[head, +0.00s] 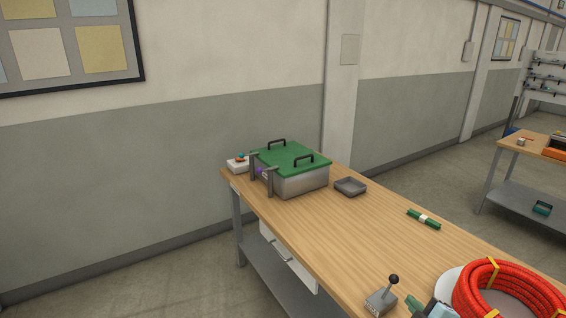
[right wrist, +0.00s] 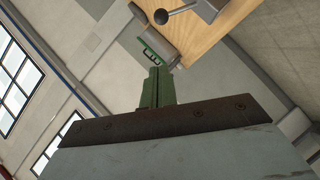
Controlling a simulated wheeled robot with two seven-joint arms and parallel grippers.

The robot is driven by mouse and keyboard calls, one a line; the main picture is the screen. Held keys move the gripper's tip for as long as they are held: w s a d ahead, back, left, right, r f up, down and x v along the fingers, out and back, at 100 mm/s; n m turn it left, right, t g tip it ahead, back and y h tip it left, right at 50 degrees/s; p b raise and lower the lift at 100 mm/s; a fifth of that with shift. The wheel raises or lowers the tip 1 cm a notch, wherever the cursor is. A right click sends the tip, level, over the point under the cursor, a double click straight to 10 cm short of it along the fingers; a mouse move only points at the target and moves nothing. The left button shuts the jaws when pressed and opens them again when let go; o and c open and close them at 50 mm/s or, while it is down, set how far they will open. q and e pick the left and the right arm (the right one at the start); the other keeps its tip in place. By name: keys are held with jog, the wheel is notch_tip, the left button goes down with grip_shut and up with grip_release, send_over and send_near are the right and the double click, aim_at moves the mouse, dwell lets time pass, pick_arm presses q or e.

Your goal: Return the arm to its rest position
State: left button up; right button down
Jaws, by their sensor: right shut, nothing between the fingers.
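My right gripper (head: 416,303) shows at the bottom edge of the head view, with most of its arm out of the frame. It is between the grey joystick box (head: 381,302) and the red corrugated conduit coil (head: 508,292). In the right wrist view its green fingers (right wrist: 158,82) are together, with nothing held between them. The joystick's black knob (right wrist: 161,17) shows beyond the fingertips in that view. My left gripper is in neither view.
The wooden workbench (head: 300,215) carries a steel box with a green lid (head: 290,157), a small grey tray (head: 350,187), a green bundle with a white band (head: 423,219) and a white button box (head: 238,164). The bench's middle is clear. Another bench (head: 528,143) stands at right.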

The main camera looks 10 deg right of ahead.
jog(key=s+a+m+g+y, duration=0.3)
jog(key=s+a+m+g, duration=0.65)
jog(key=s+a, duration=1.2)
notch_tip(320, 180, down, 32)
jog(key=s+d+n+g+b, duration=0.1)
jog(key=s+n+g+b, duration=0.15)
jog(key=b, duration=0.45)
jog(key=s+d+f+b, duration=0.1)
jog(key=s+f+b, duration=0.1)
jog(key=s+f, duration=0.6)
jog(key=s+d+f+g+b, duration=0.1)
jog(key=s+d+f+b, duration=0.1)
jog(key=s+f, duration=0.6)
notch_tip(320, 180, down, 3)
jog(key=shift+r+m+h+b, duration=0.1)
jog(key=shift+m+h+b, duration=0.2)
jog(key=shift+b, duration=0.25)
